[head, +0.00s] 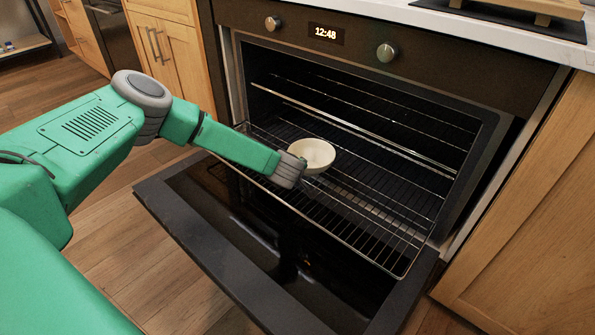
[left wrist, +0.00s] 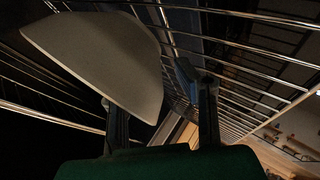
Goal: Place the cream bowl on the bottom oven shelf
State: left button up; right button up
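The cream bowl (head: 313,155) is upright over the front part of the pulled-out lower oven rack (head: 375,225). I cannot tell whether its base touches the wires. My left gripper (head: 296,168) is at the bowl's near left side, its fingers mostly hidden in the head view. In the left wrist view, the bowl (left wrist: 100,55) covers the end of one finger. The other finger of my left gripper (left wrist: 160,85) stands apart from the bowl, with a gap between, so the gripper looks open. My right gripper is in neither view.
The oven door (head: 225,255) hangs open below the rack. An upper rack (head: 350,125) crosses the cavity above the bowl. Wooden cabinets (head: 530,225) flank the oven. The lower rack is bare to the right of the bowl.

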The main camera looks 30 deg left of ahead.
pick_arm(q)
jog(key=shift+d+r, duration=0.25)
jog(key=shift+d, duration=0.1)
jog(key=shift+s+d+r, duration=0.1)
jog(key=shift+r, duration=0.1)
jog(key=p+v, duration=0.6)
jog(key=v, duration=0.4)
jog(key=s+d+f+m+g+h, duration=0.4)
jog(key=s+d+m, duration=0.6)
jog(key=s+d, duration=0.8)
jog(key=s+a+m+g, duration=0.2)
jog(key=s+a+m, duration=0.1)
jog(key=s, duration=0.6)
jog(key=s+a+m+g, duration=0.2)
jog(key=s+a+m, duration=0.2)
jog(key=s, duration=0.6)
jog(key=shift+s+a, duration=0.15)
jog(key=shift+a, duration=1.05)
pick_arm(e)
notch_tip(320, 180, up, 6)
